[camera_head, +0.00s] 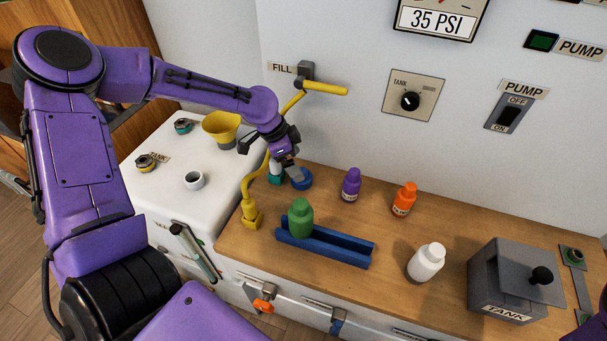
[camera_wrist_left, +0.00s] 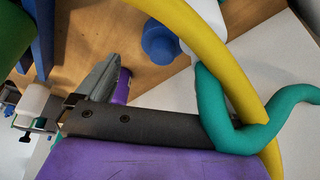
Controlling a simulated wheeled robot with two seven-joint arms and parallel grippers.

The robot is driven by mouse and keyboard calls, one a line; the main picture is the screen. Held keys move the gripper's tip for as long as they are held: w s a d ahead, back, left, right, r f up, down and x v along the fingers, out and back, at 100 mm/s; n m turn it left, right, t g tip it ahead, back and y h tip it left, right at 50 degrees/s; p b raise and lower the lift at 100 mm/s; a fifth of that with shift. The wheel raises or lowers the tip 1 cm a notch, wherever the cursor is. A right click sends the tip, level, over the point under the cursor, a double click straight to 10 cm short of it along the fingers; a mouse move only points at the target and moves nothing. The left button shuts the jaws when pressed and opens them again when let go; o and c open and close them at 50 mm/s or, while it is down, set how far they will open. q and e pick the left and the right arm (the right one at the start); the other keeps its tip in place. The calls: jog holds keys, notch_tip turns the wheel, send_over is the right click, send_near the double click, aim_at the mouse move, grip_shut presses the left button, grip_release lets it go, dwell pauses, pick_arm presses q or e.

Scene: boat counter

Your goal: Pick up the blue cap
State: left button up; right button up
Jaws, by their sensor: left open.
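The blue cap (camera_head: 301,179) is a round blue piece on the wooden counter near the wall, at the counter's left part. My left gripper (camera_head: 270,161) is open and empty, with its grey finger just above and left of the cap. Whether that finger touches the cap I cannot tell. In the left wrist view a blue round piece (camera_wrist_left: 160,43), which looks like the cap, lies on the wood beyond the grey finger (camera_wrist_left: 98,85). A yellow hose crosses close to its right there. My right gripper is not in view.
A yellow hose (camera_head: 251,212) and a teal piece (camera_head: 275,172) stand close to the gripper. A green bottle (camera_head: 300,219) sits in a blue tray (camera_head: 345,252). Purple (camera_head: 351,185), orange (camera_head: 404,200) and white bottles (camera_head: 426,263) stand to the right. The wall is close behind.

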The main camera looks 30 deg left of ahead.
aim_at(302, 170)
pick_arm(q)
jog(key=x, duration=0.6)
jog(key=shift+w+a, duration=0.1)
jog(key=shift+w, duration=0.05)
jog(key=c, duration=1.1)
jog(key=shift+o, duration=0.2)
